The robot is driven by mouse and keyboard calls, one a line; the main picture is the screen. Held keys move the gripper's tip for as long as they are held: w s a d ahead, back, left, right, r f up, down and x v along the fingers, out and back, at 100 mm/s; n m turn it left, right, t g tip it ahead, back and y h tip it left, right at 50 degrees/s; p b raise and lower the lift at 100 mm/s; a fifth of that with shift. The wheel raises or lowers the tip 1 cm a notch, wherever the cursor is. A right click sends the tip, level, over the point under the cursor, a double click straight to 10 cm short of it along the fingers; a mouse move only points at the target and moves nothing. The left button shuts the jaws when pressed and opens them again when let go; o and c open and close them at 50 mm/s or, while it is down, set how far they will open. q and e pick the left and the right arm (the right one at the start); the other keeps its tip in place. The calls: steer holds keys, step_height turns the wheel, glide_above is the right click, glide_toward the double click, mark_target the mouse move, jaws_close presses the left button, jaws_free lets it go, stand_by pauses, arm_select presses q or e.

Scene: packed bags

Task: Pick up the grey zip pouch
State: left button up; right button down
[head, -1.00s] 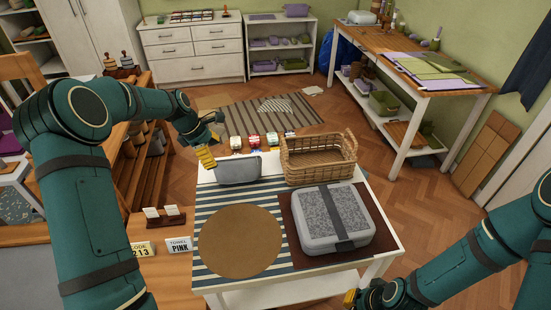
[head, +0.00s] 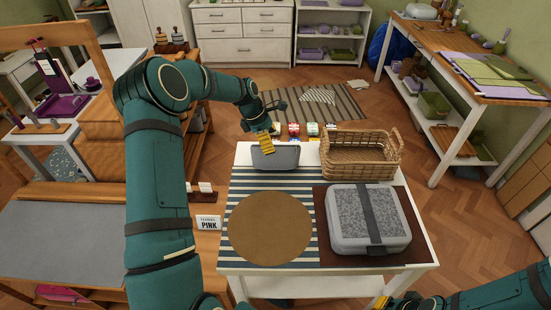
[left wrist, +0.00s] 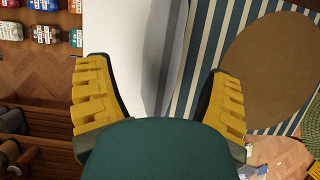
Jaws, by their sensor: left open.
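The grey zip pouch (head: 277,159) stands at the far left of the white table, at the back end of the striped mat. My left gripper (head: 265,143) is open at the pouch's upper back-left edge in the head view. In the left wrist view the pouch (left wrist: 167,60) shows as a grey band between the two yellow fingers of my left gripper (left wrist: 159,70), which do not close on it. Whether they touch it I cannot tell. My right gripper (head: 380,302) shows only partly at the bottom of the head view.
A wicker basket (head: 360,170) stands right of the pouch. A grey case with a dark strap (head: 400,232) lies in front of the basket. A round brown mat (head: 270,228) lies on the striped mat (head: 260,185). Small packages stand behind the table. A "PINK" card (head: 208,223) stands at its left.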

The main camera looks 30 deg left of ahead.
mark_target(276, 156)
arm_select(q)
steer(key=shift+s+x, duration=0.1)
steer(key=shift+x, duration=1.1)
steer(key=shift+s+x, duration=0.15)
steer(key=shift+x, duration=1.05)
steer(key=shift+f, duration=0.3)
jaws_close()
